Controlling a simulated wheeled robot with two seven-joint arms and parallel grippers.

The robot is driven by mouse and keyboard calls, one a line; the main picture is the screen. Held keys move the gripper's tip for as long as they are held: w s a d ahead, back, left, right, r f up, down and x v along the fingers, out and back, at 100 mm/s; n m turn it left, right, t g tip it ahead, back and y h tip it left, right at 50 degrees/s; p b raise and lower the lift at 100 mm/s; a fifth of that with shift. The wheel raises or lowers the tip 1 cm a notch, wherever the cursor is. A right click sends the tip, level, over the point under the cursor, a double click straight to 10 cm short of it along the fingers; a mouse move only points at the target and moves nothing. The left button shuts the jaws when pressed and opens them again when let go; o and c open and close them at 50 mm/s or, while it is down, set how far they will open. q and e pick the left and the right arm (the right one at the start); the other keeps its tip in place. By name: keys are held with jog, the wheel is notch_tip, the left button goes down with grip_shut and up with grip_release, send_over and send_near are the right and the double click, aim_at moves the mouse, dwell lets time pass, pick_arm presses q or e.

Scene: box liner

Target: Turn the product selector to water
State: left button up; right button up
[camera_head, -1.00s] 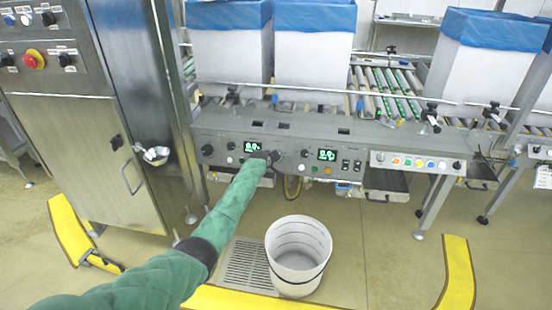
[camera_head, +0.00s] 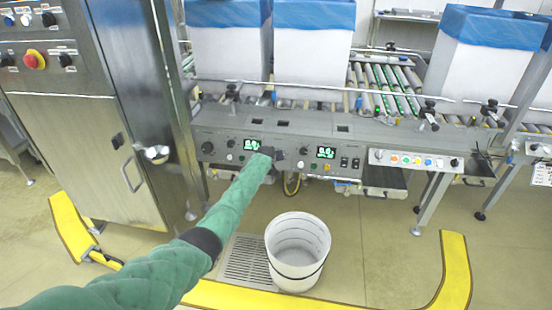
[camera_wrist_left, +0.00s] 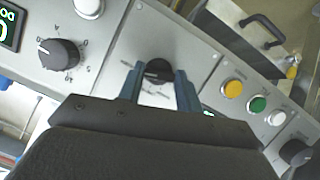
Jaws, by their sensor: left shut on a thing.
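The product selector is a black knob (camera_wrist_left: 158,70) on a grey panel plate in the left wrist view, with small printed labels around it that I cannot read. My left gripper (camera_wrist_left: 160,82) has its two blue-grey fingers on either side of this knob and is shut on it. In the head view my left gripper (camera_head: 270,153) is at the grey control panel (camera_head: 225,125), between two green displays, and hides the knob. Which label the knob points to cannot be made out. My right gripper is not in view.
Another black knob (camera_wrist_left: 60,54) with a scale sits beside it. Yellow (camera_wrist_left: 233,88) and green (camera_wrist_left: 257,104) buttons lie on the other side. A white bucket (camera_head: 298,225) stands on the floor below. Boxes with blue liners (camera_head: 312,14) stand behind the panel.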

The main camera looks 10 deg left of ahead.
pick_arm(q)
jog(key=shift+s+d+f, duration=0.1)
jog(key=shift+s+f, duration=0.05)
jog(key=shift+f, duration=0.1)
jog(key=o, duration=0.8)
jog(key=shift+o, duration=0.9)
jog(key=shift+r, duration=0.1)
jog(key=shift+r, duration=0.15)
jog(key=v, duration=0.7)
jog(key=shift+s+p, duration=0.25)
jog(key=shift+p, duration=0.2)
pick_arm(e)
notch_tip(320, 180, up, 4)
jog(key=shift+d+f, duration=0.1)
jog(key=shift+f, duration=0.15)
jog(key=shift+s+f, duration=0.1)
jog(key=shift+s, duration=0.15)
